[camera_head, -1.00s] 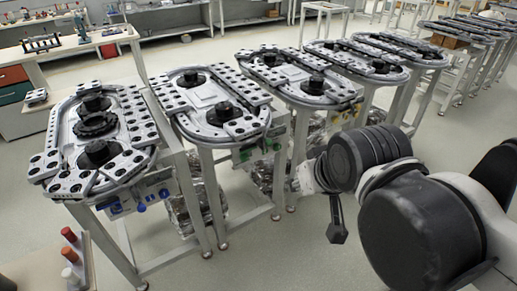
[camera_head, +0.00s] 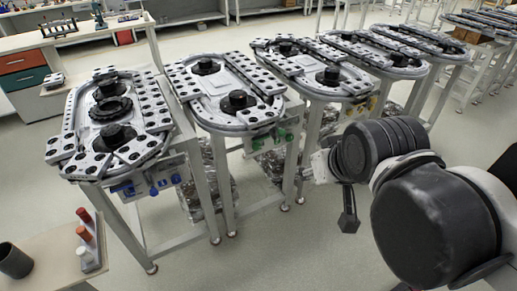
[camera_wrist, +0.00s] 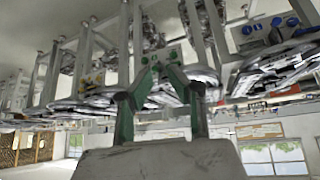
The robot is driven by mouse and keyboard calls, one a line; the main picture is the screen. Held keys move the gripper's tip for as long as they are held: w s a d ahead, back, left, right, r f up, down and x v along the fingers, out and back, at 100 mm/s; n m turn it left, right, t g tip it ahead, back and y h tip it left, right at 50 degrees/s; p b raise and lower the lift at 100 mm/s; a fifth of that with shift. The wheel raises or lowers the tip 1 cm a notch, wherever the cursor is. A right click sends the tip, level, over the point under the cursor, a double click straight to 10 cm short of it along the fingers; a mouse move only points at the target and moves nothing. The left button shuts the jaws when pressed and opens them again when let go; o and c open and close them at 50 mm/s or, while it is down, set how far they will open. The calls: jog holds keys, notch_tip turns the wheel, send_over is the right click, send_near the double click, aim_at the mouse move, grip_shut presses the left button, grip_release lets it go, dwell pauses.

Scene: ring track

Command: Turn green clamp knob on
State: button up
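The green clamp panel (camera_head: 270,141) with its green knobs is under the front edge of the second ring-track table (camera_head: 232,118). Exactly how the knob is turned is too small to tell. My gripper (camera_head: 348,224) hangs to the right of the panel, apart from it, above the floor. In the wrist view, which is upside down, the panel (camera_wrist: 160,57) shows some distance beyond the tips of my gripper (camera_wrist: 161,70). The fingers lean inward, their tips close together over the background, and nothing is seen held.
The first table has a blue clamp panel (camera_head: 150,184) below its edge. More ring tables, including a third one (camera_head: 318,79), stand to the right. The floor before the second table is clear.

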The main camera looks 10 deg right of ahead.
aim_at(258, 147)
jog(key=o, duration=0.7)
jog(key=w+d+n+b, duration=0.1)
jog(key=w, duration=0.1)
jog(key=w+d+f+t+h+b, duration=0.1)
jog(key=w, duration=0.1)
jog(key=w+d+f+n+t+h+b, duration=0.1)
jog(key=w+d, duration=0.1)
jog(key=w, duration=0.1)
jog(key=shift+w+d+n+b, duration=0.1)
jog(key=shift+n+b, duration=0.2)
jog(key=shift+b, duration=0.05)
jog(key=shift+o, duration=0.2)
jog(key=w+d+f+n+t+h+b, duration=0.15)
jog(key=w+f+n+t+b, duration=0.3)
jog(key=w, duration=0.45)
jog(key=w+d+f+n+t+b, duration=0.1)
jog(key=w+d+n+t+b, duration=0.2)
jog(key=w+n+b, duration=0.4)
jog(key=w+a+f+n+y+b, duration=0.3)
jog(key=f+n, duration=0.5)
jog(key=w+a+f+n+y+b, duration=0.2)
jog(key=f+n+y+b, duration=0.1)
jog(key=f+n, duration=0.45)
jog(key=w+a+f+n+y+b, duration=0.3)
jog(key=f+n, duration=0.4)
jog(key=f, duration=0.1)
jog(key=shift+t, duration=0.25)
jog(key=b+x, duration=0.1)
jog(key=x, duration=1.2)
jog(key=shift+b, duration=0.3)
